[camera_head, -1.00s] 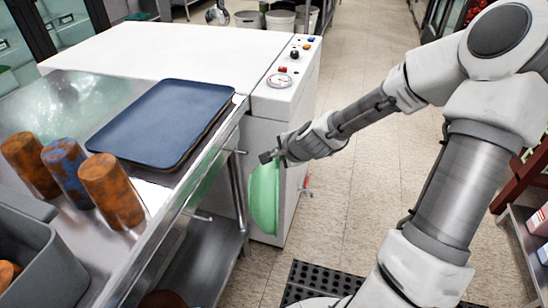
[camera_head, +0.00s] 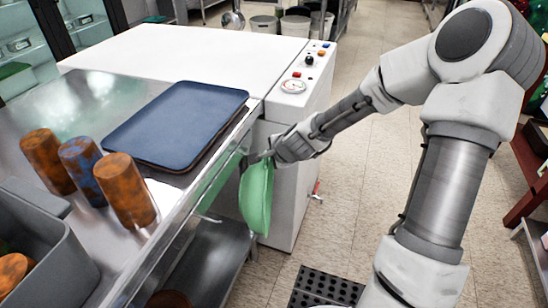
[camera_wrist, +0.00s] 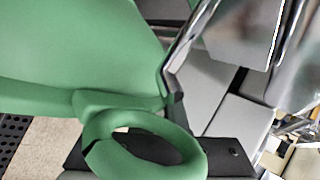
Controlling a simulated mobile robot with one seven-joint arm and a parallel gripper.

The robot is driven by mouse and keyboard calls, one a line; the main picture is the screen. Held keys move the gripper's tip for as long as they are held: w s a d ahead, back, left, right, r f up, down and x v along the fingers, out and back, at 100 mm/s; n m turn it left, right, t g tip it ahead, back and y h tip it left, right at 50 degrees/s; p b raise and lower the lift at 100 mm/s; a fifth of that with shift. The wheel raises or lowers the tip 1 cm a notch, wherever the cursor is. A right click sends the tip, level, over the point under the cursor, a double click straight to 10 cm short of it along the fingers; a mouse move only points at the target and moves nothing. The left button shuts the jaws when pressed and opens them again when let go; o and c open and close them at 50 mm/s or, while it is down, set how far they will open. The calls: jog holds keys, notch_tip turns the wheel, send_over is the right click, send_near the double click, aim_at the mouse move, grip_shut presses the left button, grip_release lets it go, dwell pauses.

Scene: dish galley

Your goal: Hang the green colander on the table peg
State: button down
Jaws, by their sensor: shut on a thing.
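The green colander (camera_head: 257,197) hangs below my gripper (camera_head: 262,157), beside the front corner of the steel table (camera_head: 190,205). My gripper is shut on the colander near its upper end; the fingertips are small and partly hidden in the head view. In the wrist view the colander (camera_wrist: 75,50) fills the upper left, with its ring-shaped handle (camera_wrist: 190,160) at the bottom. A chrome tube runs close beside the colander there. A small peg-like rod (camera_head: 210,218) shows under the table edge. I cannot make out a peg inside the ring handle.
A blue tray (camera_head: 178,125) lies on the table, with rusty-looking cups (camera_head: 128,190) and a grey bin (camera_head: 45,245) to its left. A white machine (camera_head: 190,55) with a control panel stands just behind the colander. Tiled floor (camera_head: 350,200) lies open to the right.

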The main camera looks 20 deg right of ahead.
jog(key=shift+w+a+p, duration=0.3)
jog(key=shift+w+a, duration=0.45)
jog(key=shift+a, duration=0.35)
jog(key=shift+w+a+f+b, duration=0.3)
jog(key=shift+a+f+b, duration=0.1)
jog(key=shift+a+f, duration=0.05)
